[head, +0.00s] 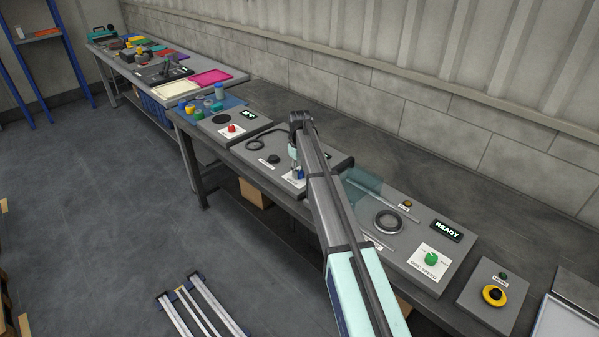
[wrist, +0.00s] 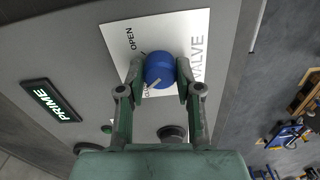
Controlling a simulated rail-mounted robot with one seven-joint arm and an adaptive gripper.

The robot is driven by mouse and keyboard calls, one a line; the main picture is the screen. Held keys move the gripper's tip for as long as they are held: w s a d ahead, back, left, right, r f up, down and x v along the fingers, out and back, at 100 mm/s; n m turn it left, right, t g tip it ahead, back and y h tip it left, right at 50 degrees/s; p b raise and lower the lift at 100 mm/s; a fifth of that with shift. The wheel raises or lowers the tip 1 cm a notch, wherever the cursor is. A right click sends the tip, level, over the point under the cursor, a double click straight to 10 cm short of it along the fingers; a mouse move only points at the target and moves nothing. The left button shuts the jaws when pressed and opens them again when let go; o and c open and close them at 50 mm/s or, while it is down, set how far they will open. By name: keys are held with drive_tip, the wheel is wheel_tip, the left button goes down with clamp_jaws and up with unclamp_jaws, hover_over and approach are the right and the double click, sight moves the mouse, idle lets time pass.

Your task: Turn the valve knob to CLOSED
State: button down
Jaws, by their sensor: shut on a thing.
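The valve knob (wrist: 158,68) is round and blue, on a white plate (wrist: 116,40) lettered OPEN and VALVE. A third word beside the knob is mostly hidden. My gripper (wrist: 160,84) is shut on the knob, one finger on each side. In the head view my gripper (head: 296,168) is over the grey panel in mid-bench, and the knob shows as a small blue spot (head: 300,173) by the white plate (head: 291,181).
The panel has a lit PRIME display (wrist: 50,101) and a dark round part (wrist: 172,132). A red knob (head: 231,128) stands to the left.

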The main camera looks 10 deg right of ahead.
sight(300, 172)
drive_tip(key=shift+n, duration=0.5)
drive_tip(key=c, duration=0.8)
unclamp_jaws()
drive_tip(key=shift+o, duration=0.2)
wheel_tip(300, 172, up, 12)
